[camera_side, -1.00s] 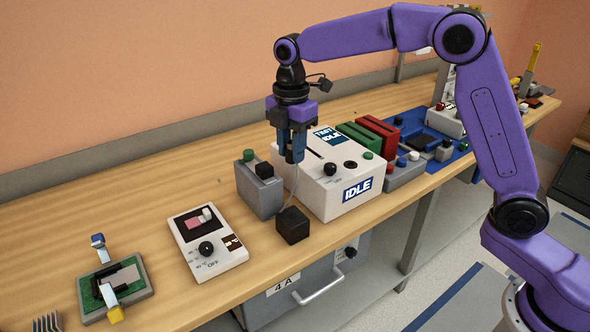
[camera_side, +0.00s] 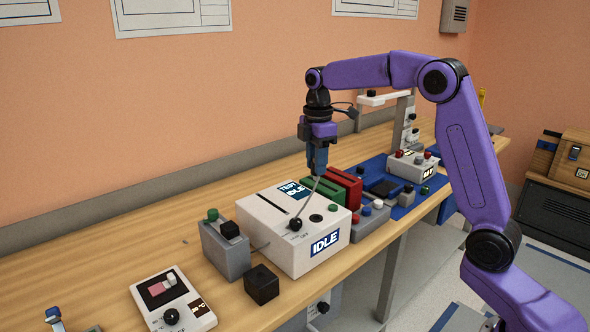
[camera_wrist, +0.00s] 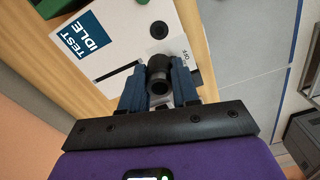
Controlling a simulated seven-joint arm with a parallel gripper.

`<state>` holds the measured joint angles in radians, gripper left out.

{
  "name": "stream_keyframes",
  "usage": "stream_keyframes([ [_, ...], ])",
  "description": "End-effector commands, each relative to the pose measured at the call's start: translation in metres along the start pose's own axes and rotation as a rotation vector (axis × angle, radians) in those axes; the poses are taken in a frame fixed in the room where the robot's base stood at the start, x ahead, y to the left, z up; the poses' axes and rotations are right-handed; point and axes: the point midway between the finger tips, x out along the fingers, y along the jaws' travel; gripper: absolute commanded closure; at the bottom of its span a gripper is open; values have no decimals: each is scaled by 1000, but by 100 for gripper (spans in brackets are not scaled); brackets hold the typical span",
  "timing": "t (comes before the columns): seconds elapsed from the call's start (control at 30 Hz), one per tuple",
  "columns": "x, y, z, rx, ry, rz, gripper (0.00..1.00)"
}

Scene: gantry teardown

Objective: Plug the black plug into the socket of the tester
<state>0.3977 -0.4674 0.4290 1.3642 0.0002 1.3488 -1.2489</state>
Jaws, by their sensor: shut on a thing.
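The tester (camera_side: 275,245) is a white box with TEST/IDLE labels, a slot, a black knob (camera_side: 295,224) and a dark round opening (camera_side: 316,218) on top, which looks like the socket. The opening also shows in the wrist view (camera_wrist: 158,30). My gripper (camera_side: 317,170) is above the tester's right rear side, pointing down, its blue fingers shut on the black plug (camera_wrist: 158,76). In the wrist view the plug is a black cylinder between the fingers, apart from the tester. The plug's lower end is hard to make out in the side view.
Left of the tester stand a grey box (camera_side: 226,258) with a green button and a black cube (camera_side: 262,284). Green (camera_side: 322,190) and red (camera_side: 346,185) blocks and a grey button box (camera_side: 370,218) stand close on its right. A white meter (camera_side: 172,300) lies front left.

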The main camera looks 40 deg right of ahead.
Motion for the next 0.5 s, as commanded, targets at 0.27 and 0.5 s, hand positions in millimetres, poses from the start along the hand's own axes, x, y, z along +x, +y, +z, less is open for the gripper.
stream_keyframes([
  [0.27, 39, 0, 5, 11, -1, -4, 100],
  [0.5, 50, 1, 4, 10, 0, 1, 100],
])
